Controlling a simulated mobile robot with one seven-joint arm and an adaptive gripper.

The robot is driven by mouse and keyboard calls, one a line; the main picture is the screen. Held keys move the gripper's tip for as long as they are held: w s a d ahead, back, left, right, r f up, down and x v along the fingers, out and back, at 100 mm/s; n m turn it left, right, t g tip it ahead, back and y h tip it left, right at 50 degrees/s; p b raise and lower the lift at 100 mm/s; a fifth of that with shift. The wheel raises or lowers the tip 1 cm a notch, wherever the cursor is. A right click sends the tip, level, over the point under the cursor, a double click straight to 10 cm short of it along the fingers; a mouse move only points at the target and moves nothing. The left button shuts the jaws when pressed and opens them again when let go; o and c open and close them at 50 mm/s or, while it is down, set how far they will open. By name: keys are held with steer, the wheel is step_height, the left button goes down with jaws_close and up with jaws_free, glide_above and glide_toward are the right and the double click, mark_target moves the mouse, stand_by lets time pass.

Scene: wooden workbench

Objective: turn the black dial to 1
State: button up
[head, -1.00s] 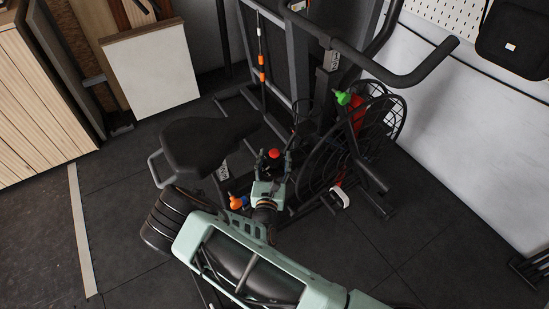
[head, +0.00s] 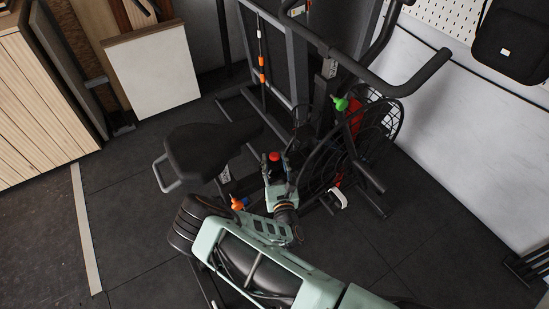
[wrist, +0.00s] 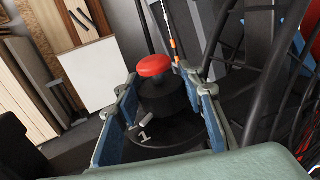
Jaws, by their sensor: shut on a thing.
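The black dial (wrist: 165,97) is a short black cylinder with a red mushroom-shaped cap (wrist: 153,66) on top. In the wrist view it stands on a round black base (wrist: 165,143) with a white number 1 on its near left part. My gripper (wrist: 160,88) has its blue-padded fingers on either side of the dial, shut on it. In the head view the red cap (head: 274,156) shows just above my gripper (head: 276,171), near the middle of the exercise bike. The dial's black body is mostly hidden there.
The bike's black seat (head: 205,148) is to the left and its handlebar (head: 415,80) to the upper right. A caged fan wheel (head: 385,125) is right of my gripper. A green knob (head: 341,104) and an orange knob (head: 238,203) are nearby.

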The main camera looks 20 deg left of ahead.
mark_target(276, 167)
steer(key=o, duration=1.2)
steer(key=shift+c, duration=0.2)
steer(key=v, duration=0.7)
steer(key=shift+s+d, duration=0.15)
steer(key=shift+s, duration=0.1)
